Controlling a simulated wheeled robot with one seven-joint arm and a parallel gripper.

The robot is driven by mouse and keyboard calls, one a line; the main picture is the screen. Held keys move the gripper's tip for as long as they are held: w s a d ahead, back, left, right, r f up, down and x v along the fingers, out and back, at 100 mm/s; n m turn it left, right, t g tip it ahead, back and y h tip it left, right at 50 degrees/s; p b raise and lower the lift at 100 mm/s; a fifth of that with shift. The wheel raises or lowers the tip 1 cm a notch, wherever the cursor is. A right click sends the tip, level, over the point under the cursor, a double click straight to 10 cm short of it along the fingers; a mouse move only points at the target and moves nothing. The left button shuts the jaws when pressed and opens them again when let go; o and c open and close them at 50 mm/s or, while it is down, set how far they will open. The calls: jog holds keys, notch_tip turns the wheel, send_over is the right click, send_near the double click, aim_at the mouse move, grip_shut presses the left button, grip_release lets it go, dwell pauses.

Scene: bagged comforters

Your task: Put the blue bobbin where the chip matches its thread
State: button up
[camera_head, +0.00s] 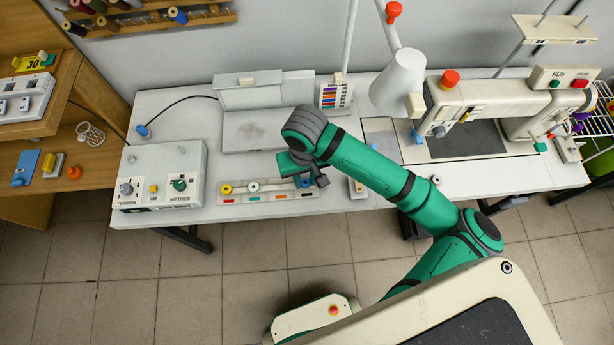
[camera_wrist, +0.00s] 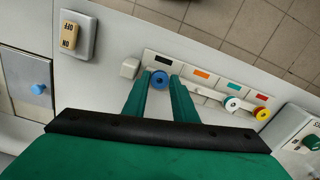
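The blue bobbin (camera_wrist: 158,78) sits between the green fingertips of my gripper (camera_wrist: 160,84) in the wrist view, filling the gap. My gripper appears shut on it. It is by the black chip (camera_wrist: 163,59) at one end of the white chip rack (camera_head: 268,201); I cannot tell whether it touches the rack. The rack also has orange (camera_wrist: 202,74), teal (camera_wrist: 233,86) and red (camera_wrist: 261,97) chips. In the head view my gripper (camera_head: 307,182) covers the rack's right end.
A control box (camera_head: 160,175) with knobs stands left of the rack. An on/off switch (camera_head: 357,188) is close to its right. The sewing machine (camera_head: 490,105) stands further right, with a blue knob-like piece (camera_head: 417,137). A colour card (camera_head: 336,95) stands behind.

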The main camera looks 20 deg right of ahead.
jog(key=shift+d+r, duration=0.1)
jog(key=shift+r, duration=0.05)
jog(key=shift+r, duration=0.25)
notch_tip(320, 180, up, 8)
jog(key=shift+f, duration=0.25)
dwell(0.6)
